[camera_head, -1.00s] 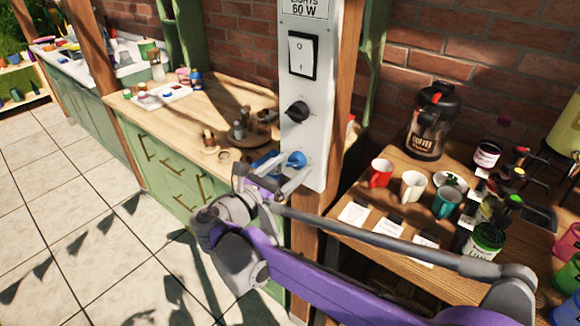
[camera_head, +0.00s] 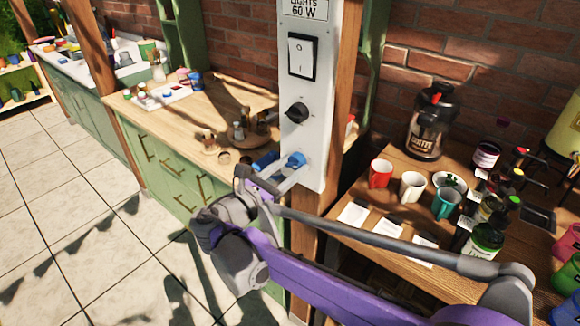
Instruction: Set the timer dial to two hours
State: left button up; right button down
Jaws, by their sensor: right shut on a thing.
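A white control panel (camera_head: 312,130) is fixed to the wooden post. It carries a rocker switch (camera_head: 302,55) at the top and a black round knob (camera_head: 297,112) below it, with nothing touching the knob. My right gripper (camera_head: 281,166) reaches in from the right to the panel's lower part, below the black knob. Its blue-tipped fingers are shut there on what seems to be the timer dial, which they largely hide. I cannot read the dial's setting or marks. My left gripper is not in view.
A wooden counter (camera_head: 215,100) with a white tray (camera_head: 165,95) and small jars stands behind the panel on the left. On the right, a wooden table (camera_head: 345,237) holds mugs, cards, jars and a coffee urn (camera_head: 430,125). The tiled floor (camera_head: 60,220) at left is clear.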

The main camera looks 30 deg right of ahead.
jog(key=m+p, duration=0.2)
jog(key=m, duration=0.3)
jog(key=shift+m, duration=0.4)
jog(key=m+p, duration=0.1)
jog(key=m, duration=0.4)
jog(key=shift+w+m, duration=0.1)
jog(key=shift+m, duration=0.2)
jog(key=shift+c, duration=1.6)
grip_release()
jog(key=v, duration=1.1)
jog(key=shift+w, duration=0.1)
